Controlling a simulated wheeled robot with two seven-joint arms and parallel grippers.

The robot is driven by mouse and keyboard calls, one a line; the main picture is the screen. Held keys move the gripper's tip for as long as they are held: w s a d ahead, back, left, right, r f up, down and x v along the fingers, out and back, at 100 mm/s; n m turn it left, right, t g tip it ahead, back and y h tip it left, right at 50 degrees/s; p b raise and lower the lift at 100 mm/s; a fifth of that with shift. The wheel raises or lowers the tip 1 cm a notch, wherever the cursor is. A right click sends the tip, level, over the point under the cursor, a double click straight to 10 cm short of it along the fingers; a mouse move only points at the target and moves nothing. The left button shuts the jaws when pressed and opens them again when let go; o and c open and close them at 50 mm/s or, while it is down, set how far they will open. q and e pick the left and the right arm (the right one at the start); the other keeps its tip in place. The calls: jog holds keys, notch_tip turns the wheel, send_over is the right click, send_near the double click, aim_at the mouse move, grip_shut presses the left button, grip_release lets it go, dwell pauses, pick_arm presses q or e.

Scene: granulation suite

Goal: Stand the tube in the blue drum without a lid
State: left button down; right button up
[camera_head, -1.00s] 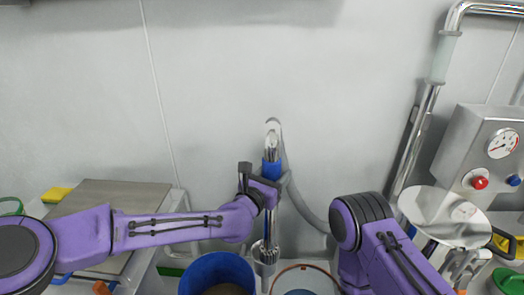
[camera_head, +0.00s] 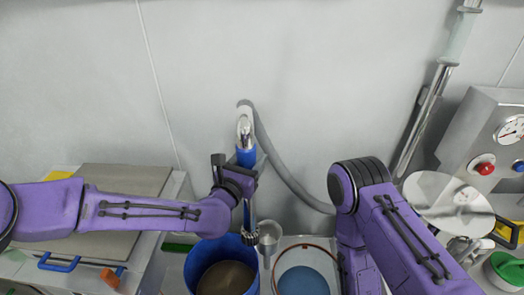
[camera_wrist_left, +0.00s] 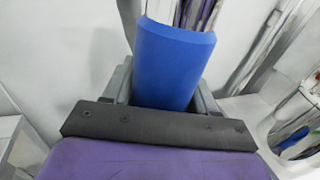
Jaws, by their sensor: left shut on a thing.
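The tube is a shiny steel pipe with a blue grip (camera_head: 246,157) and a grey hose at its top. My left gripper (camera_head: 240,178) is shut around the blue grip and holds the tube roughly upright. The grip also fills the middle of the left wrist view (camera_wrist_left: 175,62). The tube's lower end shows at the right rear rim of the open blue drum (camera_head: 192,272); I cannot tell whether it is above the rim or behind it. Brown material lies in the drum. My right forearm is in view, but its gripper is not.
Right of the drum, a round blue disc (camera_head: 302,282) sits within a brownish ring. A metal funnel shape (camera_head: 270,231) stands behind it. A steel-topped bench (camera_head: 125,180) is at left. A gauge panel (camera_head: 490,140) and round steel plate (camera_head: 445,203) are at right.

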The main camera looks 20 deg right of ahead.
pick_arm(q)
jog(key=shift+s+a+n+t+y+p, duration=0.6)
jog(key=shift+s+a+n+t+y, duration=0.95)
jog(key=shift+a, duration=4.25)
notch_tip(320, 180, down, 29)
jog(key=s+g+b, duration=0.1)
jog(key=b, duration=2.4)
jog(key=shift+s+m, duration=0.25)
jog(key=shift+m, duration=0.1)
jog(key=shift+c, duration=1.2)
grip_release()
jog(key=b+v, duration=0.1)
jog(key=v, duration=0.9)
jog(key=shift+s, duration=0.25)
